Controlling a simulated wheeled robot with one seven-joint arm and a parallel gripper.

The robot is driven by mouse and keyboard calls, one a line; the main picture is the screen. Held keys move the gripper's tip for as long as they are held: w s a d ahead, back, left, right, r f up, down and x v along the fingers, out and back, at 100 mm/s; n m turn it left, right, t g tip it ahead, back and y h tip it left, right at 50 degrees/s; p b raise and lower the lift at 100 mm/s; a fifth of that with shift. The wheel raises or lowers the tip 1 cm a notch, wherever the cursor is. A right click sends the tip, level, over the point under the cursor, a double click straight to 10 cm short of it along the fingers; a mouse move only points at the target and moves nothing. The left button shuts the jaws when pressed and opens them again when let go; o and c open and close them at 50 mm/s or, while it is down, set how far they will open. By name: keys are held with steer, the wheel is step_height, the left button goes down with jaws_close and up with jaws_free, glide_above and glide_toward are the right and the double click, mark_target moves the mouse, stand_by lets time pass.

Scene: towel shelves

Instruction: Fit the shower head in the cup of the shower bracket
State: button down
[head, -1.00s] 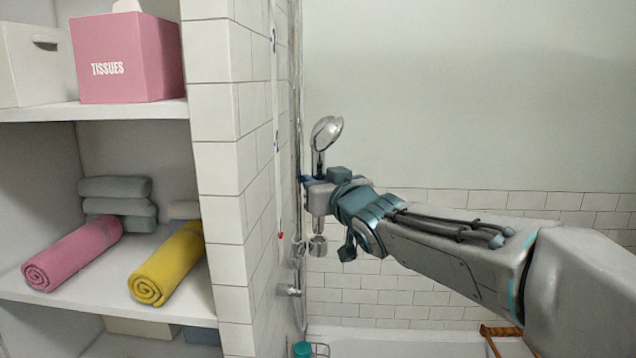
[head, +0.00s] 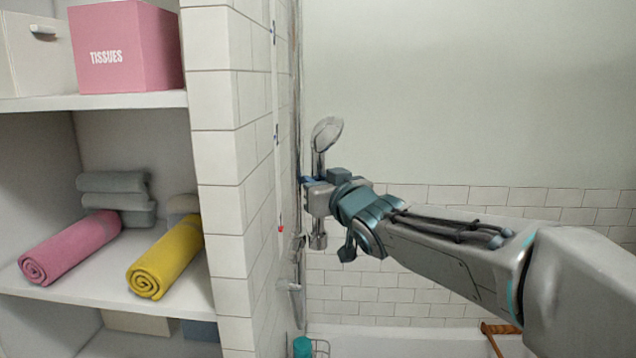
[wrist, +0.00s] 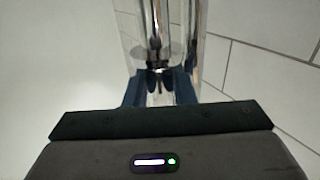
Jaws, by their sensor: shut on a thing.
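My gripper (head: 310,184) is shut on the chrome shower head (head: 327,133). The shower head is upright, with its round head above the jaws and its handle's lower end (head: 318,239) below them. In the wrist view the two blue fingers (wrist: 160,88) close around a chrome part. A chrome fitting (head: 298,243), which looks like the shower bracket, sits on the wall rail just left of the handle's lower end. I cannot tell whether they touch, and the cup's opening is not clear.
The tiled wall edge (head: 228,150) stands close left of my gripper. Shelves beyond it hold a pink tissue box (head: 125,45), a pink towel (head: 70,248) and a yellow towel (head: 165,258). A teal bottle (head: 302,347) stands low down. Room to the right is open.

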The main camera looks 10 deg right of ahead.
mark_target(318, 233)
steer(key=shift+f+b, duration=3.35)
steer(key=shift+f, duration=0.35)
steer(key=c, duration=1.1)
jaws_free()
steer(key=shift+w+d, duration=0.1)
steer(key=shift+d, duration=0.1)
steer(key=shift+a, duration=0.2)
steer(key=shift+a, duration=0.1)
